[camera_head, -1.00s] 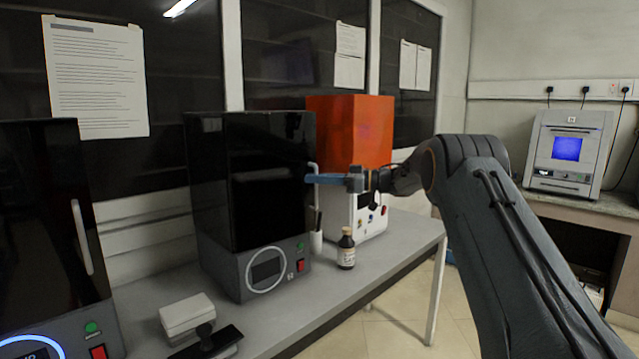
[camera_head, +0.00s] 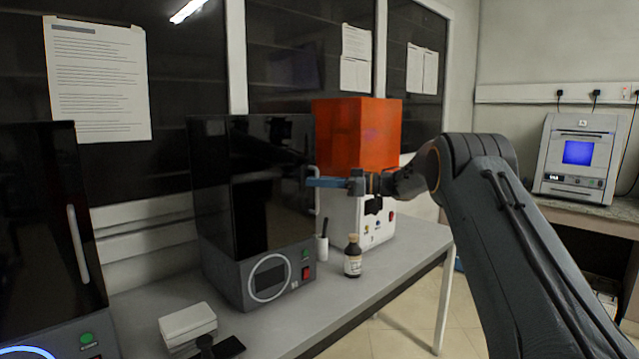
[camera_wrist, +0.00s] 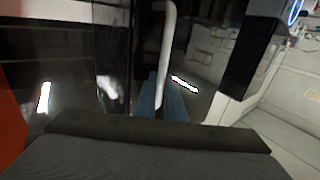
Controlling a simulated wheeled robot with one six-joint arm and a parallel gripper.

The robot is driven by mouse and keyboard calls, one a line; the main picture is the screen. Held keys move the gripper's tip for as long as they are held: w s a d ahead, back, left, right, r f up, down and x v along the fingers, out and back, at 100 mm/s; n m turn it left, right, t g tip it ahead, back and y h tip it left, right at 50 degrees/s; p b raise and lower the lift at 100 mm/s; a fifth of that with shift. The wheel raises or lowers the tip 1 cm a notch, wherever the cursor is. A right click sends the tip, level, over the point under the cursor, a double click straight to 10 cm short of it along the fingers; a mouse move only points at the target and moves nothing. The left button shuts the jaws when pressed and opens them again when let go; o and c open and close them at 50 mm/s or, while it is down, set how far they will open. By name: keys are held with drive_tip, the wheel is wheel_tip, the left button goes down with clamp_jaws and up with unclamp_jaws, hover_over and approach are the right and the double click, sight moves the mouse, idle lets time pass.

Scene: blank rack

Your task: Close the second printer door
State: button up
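The second printer (camera_head: 215,190) is the middle black box with a grey base, on the bench. Its dark glossy door (camera_head: 268,205) is on the front; I cannot tell how far it stands from the frame. My gripper (camera_head: 315,182) has blue fingers and is at the door's right edge, at the height of the pale handle. In the wrist view the white handle (camera_wrist: 167,50) runs down to the blue fingers, which show on both sides of it. Whether they press on it is not clear.
Another black printer (camera_head: 45,230) stands at the left. A brown bottle (camera_head: 352,258), a pen cup (camera_head: 322,248) and an orange-topped machine (camera_head: 356,135) are near the door's right side. White boxes (camera_head: 188,322) lie on the bench (camera_head: 400,258) in front.

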drive_tip(key=b+v, duration=0.1)
drive_tip(key=v, duration=0.6)
drive_tip(key=shift+d+b, duration=0.3)
drive_tip(key=shift+d, duration=0.1)
drive_tip(key=shift+s, duration=0.1)
drive_tip(key=shift+c, duration=0.3)
drive_tip(key=c, duration=0.3)
drive_tip(key=m+t+p, duration=0.1)
drive_tip(key=s+t+p, duration=0.1)
drive_tip(key=t, duration=0.1)
drive_tip(key=shift+f+m, duration=0.3)
drive_tip(key=shift+m, duration=0.1)
clamp_jaws()
drive_tip(key=s+d+f+m+t+h+p, duration=0.3)
drive_tip(key=s+f+m+t+h+p, duration=0.1)
drive_tip(key=s+f+m+t+h, duration=0.3)
drive_tip(key=w+a+n+p, duration=0.1)
drive_tip(key=w+a+p, duration=0.2)
drive_tip(key=w+a, duration=0.5)
drive_tip(key=w, duration=0.3)
drive_tip(key=shift+a+f+g+p, duration=0.2)
drive_tip(key=shift+f+g+p, duration=0.1)
drive_tip(key=shift+f+p, duration=0.05)
